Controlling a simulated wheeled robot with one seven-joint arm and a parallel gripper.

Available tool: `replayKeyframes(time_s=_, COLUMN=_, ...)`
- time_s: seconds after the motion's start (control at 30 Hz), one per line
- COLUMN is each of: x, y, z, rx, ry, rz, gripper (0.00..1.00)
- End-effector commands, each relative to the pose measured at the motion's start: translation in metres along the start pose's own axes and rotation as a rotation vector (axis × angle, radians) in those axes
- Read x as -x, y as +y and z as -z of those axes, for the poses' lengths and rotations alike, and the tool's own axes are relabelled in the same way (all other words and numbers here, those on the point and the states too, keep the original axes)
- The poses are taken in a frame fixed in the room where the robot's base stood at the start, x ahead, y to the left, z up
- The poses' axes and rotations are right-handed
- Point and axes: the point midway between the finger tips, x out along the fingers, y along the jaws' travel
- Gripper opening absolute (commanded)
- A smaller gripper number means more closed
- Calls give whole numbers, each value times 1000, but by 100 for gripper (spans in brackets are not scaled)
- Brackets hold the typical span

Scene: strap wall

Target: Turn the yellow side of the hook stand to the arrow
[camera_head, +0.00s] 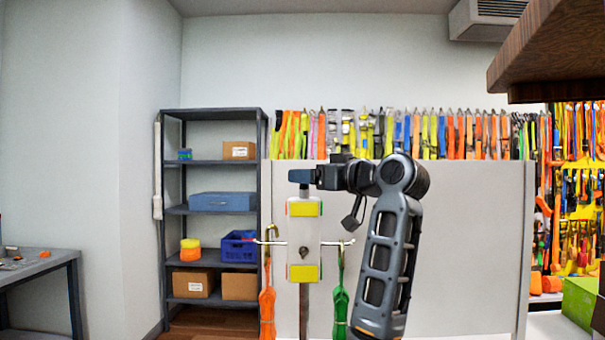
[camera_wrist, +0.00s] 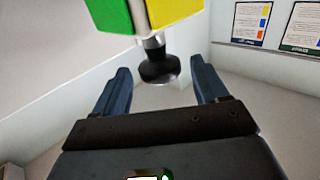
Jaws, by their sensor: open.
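The hook stand (camera_head: 304,235) is a white upright block on a brown post, with yellow panels at top and bottom facing the head camera. Thin red and green edges show at its sides. An orange strap (camera_head: 267,305) hangs from its left hook and a green strap (camera_head: 341,300) from its right hook. My gripper (camera_head: 301,178) is at the stand's top. In the wrist view, the open fingers (camera_wrist: 160,66) are either side of the black knob (camera_wrist: 158,70), with gaps showing. A green face (camera_wrist: 110,14) and a yellow face (camera_wrist: 177,10) adjoin there. I cannot make out the arrow.
A grey shelf (camera_head: 213,163) with boxes and a blue crate stands behind left. A pale partition (camera_head: 450,220) stands behind the arm, below a row of coloured straps. A wooden overhang (camera_head: 550,50) fills the upper right. A table (camera_head: 40,262) is far left.

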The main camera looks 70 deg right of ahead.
Motion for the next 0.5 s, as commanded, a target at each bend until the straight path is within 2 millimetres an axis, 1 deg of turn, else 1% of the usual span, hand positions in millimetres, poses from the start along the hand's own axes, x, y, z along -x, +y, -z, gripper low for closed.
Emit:
replayKeyframes(time_s=0.03, x=-7, y=0, z=1, rx=-2, ry=-1, rz=2, gripper=73)
replayKeyframes(time_s=0.2, x=-23, y=0, z=0, rx=-1, ry=-1, rz=0, gripper=73)
replayKeyframes(time_s=0.33, x=-27, y=0, z=0, rx=0, ry=1, rz=0, gripper=73)
replayKeyframes(time_s=0.5, x=-27, y=0, z=0, rx=0, ry=1, rz=-1, gripper=73)
